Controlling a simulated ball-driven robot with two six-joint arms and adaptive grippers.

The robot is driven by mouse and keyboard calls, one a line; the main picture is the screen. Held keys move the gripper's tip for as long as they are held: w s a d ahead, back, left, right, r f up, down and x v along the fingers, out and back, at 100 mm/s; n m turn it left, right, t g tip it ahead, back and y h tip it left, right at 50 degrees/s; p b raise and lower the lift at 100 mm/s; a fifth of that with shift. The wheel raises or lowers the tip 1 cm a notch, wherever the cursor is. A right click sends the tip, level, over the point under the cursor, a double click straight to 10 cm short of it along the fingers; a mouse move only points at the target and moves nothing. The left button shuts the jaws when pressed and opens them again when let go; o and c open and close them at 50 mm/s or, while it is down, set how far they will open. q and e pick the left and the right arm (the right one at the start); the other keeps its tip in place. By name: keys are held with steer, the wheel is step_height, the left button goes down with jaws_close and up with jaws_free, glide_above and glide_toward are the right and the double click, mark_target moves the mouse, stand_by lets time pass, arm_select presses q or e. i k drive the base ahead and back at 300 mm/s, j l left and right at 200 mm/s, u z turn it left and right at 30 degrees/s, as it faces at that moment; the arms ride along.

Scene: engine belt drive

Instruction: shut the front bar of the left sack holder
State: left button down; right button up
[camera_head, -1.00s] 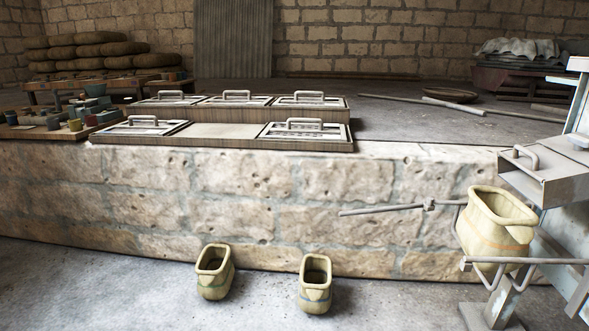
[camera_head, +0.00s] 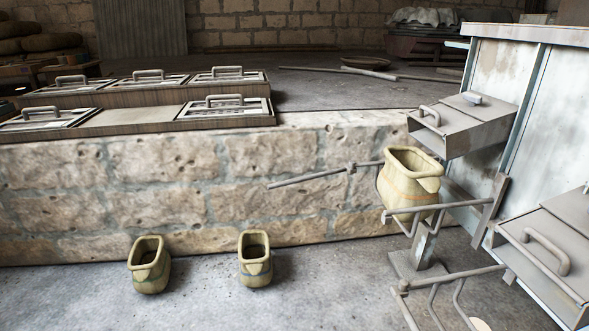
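The left sack holder (camera_head: 428,243) is a grey metal frame at the right of the head view, below a metal chute box. An open-mouthed beige sack (camera_head: 408,187) with an orange stripe sits upright in it. A long thin bar (camera_head: 308,179) sticks out to the left from the holder's far side, past the sack and in front of the stone wall. It looks like the front bar, swung open. A side rail (camera_head: 445,207) runs along the sack's near side. Neither of my grippers is in view.
A second sack holder (camera_head: 440,281) stands lower right beneath another handled chute box (camera_head: 553,245). Two sacks (camera_head: 149,268) (camera_head: 255,262) stand on the floor by the low stone wall (camera_head: 160,190). Handled trays (camera_head: 225,106) lie on the wall. Floor between sacks and holder is clear.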

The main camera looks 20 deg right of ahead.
mark_target(312, 177)
steer(key=i+z, duration=0.15)
steer(key=z, duration=0.3)
steer(key=i+j+z, duration=0.1)
steer(key=z, duration=0.4)
steer(key=i+j+z, duration=0.25)
steer(key=i+j, duration=0.25)
steer(key=i+j+z, duration=0.2)
steer(key=i+j, duration=0.25)
steer(key=j, duration=0.2)
steer(key=i+j, duration=0.15)
steer(key=i, duration=0.4)
